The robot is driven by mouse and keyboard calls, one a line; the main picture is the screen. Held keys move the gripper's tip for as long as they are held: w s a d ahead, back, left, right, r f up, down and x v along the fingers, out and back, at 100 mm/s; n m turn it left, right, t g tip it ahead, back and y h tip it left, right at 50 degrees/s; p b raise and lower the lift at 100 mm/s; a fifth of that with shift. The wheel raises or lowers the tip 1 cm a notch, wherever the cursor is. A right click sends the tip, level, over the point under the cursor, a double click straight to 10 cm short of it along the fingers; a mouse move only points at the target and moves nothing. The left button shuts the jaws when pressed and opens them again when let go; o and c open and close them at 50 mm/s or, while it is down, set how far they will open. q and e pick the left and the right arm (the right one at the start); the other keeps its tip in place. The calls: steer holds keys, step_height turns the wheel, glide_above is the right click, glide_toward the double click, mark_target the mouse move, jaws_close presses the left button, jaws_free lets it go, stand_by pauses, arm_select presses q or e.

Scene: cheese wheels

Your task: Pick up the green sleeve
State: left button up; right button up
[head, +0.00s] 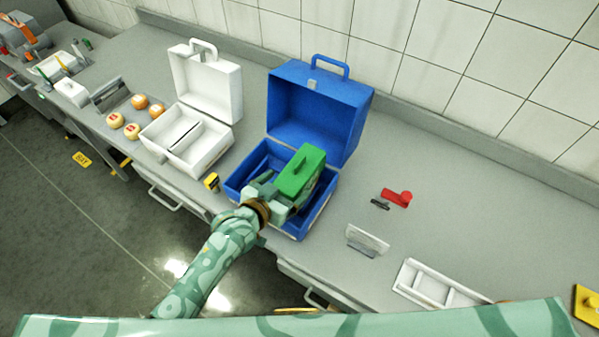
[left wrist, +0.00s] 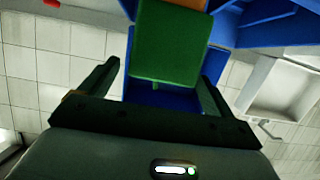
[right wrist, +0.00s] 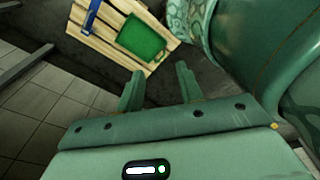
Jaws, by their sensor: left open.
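The green sleeve (head: 300,170) is a green block-like piece with a ridge on top, at the blue case in the head view. In the left wrist view the green sleeve (left wrist: 168,45) fills the space ahead of and between the fingers. My left gripper (head: 287,190) reaches in over the case's front edge and is open, close to the sleeve; contact cannot be told. Its fingers also show in the left wrist view (left wrist: 158,78). My right gripper (right wrist: 160,82) is open and empty, away from the sleeve, and is hidden in the head view.
The blue case (head: 318,110) has its lid up. A white case (head: 205,85) stands open to its left, with several round cheeses (head: 131,131) beyond. A red piece (head: 397,197) and a white tray (head: 418,283) lie right. A wooden slatted board (right wrist: 110,45) is under the right gripper.

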mark_target(300, 172)
arm_select(q)
steer(key=x, duration=0.3)
steer(key=shift+w+f, duration=0.15)
steer(key=shift+w, duration=0.05)
steer(key=shift+s, duration=0.1)
steer(key=c, duration=1.1)
steer(key=shift+o, duration=0.2)
